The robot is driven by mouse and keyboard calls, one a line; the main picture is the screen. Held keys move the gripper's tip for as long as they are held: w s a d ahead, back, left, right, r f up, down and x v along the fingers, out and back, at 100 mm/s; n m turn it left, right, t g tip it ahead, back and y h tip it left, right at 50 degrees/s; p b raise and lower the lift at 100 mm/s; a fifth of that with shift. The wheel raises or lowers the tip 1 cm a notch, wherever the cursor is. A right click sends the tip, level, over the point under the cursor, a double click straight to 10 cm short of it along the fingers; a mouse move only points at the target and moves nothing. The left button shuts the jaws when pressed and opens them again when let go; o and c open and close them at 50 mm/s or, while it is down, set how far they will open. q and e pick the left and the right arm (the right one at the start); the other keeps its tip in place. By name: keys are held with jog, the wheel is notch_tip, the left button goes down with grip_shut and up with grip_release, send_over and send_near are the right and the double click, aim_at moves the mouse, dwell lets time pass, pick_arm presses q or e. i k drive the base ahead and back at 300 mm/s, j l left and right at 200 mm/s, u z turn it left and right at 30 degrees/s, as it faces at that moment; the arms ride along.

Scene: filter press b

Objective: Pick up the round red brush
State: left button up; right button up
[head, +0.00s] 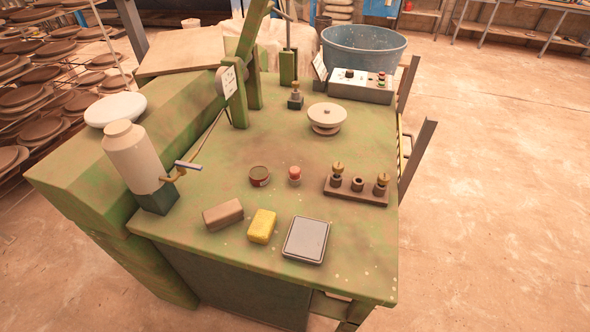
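A small round thing with a red top (295,173) and a paler lower part stands upright on the green table (225,165), near the middle. It looks like the round red brush, but it is too small to make out bristles. A dark open tin with a red label (259,177) stands just left of it, apart from it. Neither of my grippers is in view.
In front lie a brown block (222,214), a yellow sponge (262,226) and a grey scale (306,240). A rack with brass fittings (357,187) is to the right. A dispenser bottle (132,158) stands left. A control box (361,87) is behind.

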aim_at(294, 171)
jog(key=i+j, duration=0.1)
jog(key=j, duration=0.4)
jog(key=i+j, duration=0.1)
jog(key=j, duration=0.4)
jog(key=i+j, duration=0.1)
jog(key=j, duration=0.4)
jog(key=z, duration=0.05)
